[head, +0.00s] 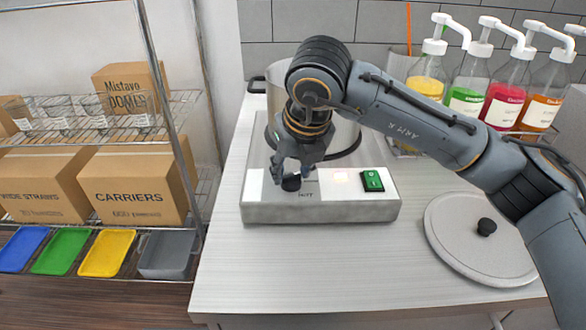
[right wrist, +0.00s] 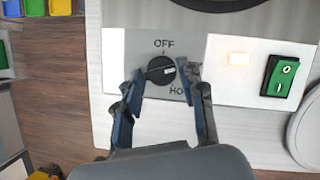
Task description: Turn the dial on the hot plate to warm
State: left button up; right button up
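The hot plate (head: 330,211) is a light box on the counter with a pot on top. In the head view the dial (head: 291,183) shows just under my right gripper (head: 290,172). In the right wrist view my right gripper (right wrist: 160,72) has its blue fingers spread, one on each side of the dial. A small gap seems to show at each side; contact is unclear. My left gripper is out of view.
A green switch (right wrist: 286,77) and a lit orange lamp (right wrist: 239,65) sit right of the dial. A pot lid (head: 480,240) lies on the counter at right. Syrup bottles (head: 466,82) stand behind. A shelf with boxes (head: 135,184) is at left. The front counter is clear.

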jog(key=shift+o, duration=1.2)
jog(key=shift+r, duration=0.1)
jog(key=v, duration=1.1)
jog(key=shift+r, duration=0.4)
jog(key=shift+s, duration=0.1)
